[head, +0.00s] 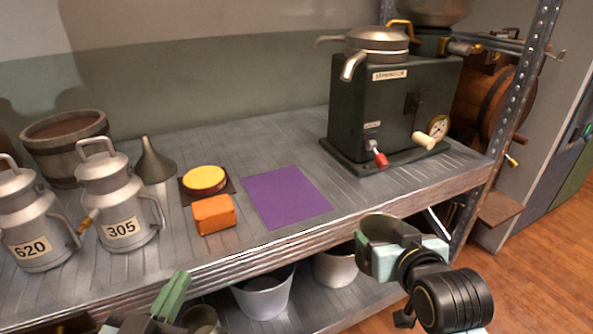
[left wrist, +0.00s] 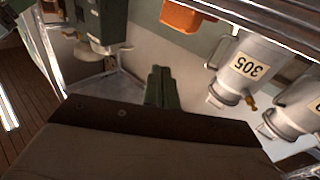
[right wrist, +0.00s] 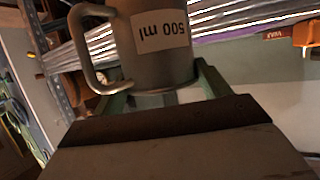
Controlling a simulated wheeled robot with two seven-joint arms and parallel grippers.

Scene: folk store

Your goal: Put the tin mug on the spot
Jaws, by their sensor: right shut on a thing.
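The spot is a flat purple square (head: 287,197) on the metal shelf, bare on top. The tin mug (head: 380,227) is grey with a white "500 ml" label; it fills the top of the right wrist view (right wrist: 160,65), its handle to the left. My right gripper (head: 402,255) is shut on the mug, in front of the shelf edge and right of the purple square, apart from it. My left gripper (head: 172,292) is low at the front edge, left of the square; its fingers look together and empty in the left wrist view (left wrist: 160,88).
Left of the square are an orange block (head: 213,214), a yellow round (head: 204,180), a funnel (head: 155,163) and milk cans (head: 118,200). A dark machine (head: 385,110) with levers stands behind right. Buckets (head: 263,295) sit on the shelf below. An upright post (head: 520,85) stands right.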

